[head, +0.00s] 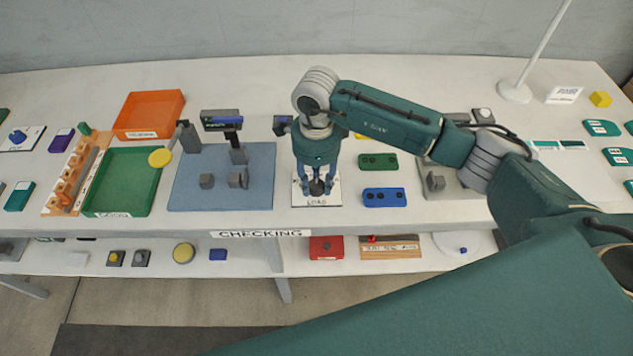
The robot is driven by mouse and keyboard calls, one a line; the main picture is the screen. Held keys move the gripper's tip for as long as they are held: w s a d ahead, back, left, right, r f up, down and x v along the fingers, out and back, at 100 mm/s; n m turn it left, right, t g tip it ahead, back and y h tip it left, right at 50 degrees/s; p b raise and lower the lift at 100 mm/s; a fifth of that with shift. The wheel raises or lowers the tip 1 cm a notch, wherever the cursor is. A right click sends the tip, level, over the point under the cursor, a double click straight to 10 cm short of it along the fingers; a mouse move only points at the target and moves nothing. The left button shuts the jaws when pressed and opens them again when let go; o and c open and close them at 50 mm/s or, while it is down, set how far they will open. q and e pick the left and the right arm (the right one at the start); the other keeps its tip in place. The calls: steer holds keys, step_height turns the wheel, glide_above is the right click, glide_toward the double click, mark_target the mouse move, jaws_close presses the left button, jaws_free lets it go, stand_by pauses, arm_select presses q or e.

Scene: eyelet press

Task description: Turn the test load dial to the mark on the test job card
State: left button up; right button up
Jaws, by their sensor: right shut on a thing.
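The load dial's white plate, marked LOAD (328,202), lies on the bench near the front edge. Its dark knob (317,187) shows only partly between the fingers. My right gripper (316,190) points down over the plate and is shut on the knob. The gripper hides most of the dial's marks, so its setting cannot be read. A small white card stand (562,96) with blue print stands at the back right; its print is too small to read, and I cannot tell if it is the test job card. My left gripper is out of view.
Left of the dial is a blue mat (225,160) with a test stand and grey clamps. Green (378,161) and blue (384,197) blocks lie close on the right. Green (122,182) and orange (150,112) trays are farther left. A lower shelf holds small items.

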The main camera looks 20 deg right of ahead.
mark_target(316, 184)
steer(key=m+b, duration=0.3)
steer(key=m, duration=0.2)
steer(key=shift+f, duration=0.1)
steer(key=m+b, duration=0.2)
steer(key=m, duration=0.1)
steer(key=shift+m+b, duration=0.45)
steer(key=shift+m, duration=0.85)
steer(key=o, duration=1.2)
steer(key=shift+c, duration=0.2)
step_height(316, 184, up, 12)
